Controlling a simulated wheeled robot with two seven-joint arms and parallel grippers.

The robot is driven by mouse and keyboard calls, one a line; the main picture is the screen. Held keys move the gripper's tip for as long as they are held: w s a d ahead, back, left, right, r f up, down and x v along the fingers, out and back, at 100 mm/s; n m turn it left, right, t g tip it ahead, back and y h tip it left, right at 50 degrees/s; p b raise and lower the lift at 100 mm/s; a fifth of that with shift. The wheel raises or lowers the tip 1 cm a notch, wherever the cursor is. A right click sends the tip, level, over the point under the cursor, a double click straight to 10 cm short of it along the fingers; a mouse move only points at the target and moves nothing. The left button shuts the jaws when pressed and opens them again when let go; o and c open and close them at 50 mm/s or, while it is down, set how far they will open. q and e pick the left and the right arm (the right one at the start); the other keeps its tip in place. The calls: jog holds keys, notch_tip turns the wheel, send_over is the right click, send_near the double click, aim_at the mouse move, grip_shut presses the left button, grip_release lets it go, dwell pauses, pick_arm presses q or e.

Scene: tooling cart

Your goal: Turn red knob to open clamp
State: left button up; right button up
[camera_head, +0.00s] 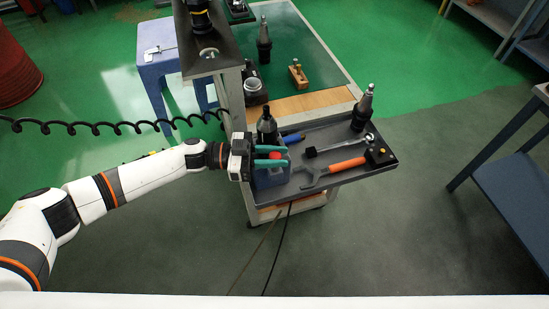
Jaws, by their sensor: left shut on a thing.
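The red knob (276,155) is a small red spot on a blue-grey clamp block (270,180) at the left end of the cart's dark tray. My left gripper (278,156) reaches in from the left. Its two green fingers lie on either side of the knob and are shut on it. The fingers hide much of the knob, and its turn angle cannot be told. A black tool holder (267,127) stands upright just behind the gripper. My right gripper is out of view.
A cart post (234,100) stands close behind my gripper. A coiled black cable (100,127) hangs behind my arm.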

pick_arm(q)
jog(key=shift+g, duration=0.3)
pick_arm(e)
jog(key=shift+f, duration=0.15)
pick_arm(q)
jog(key=o, duration=1)
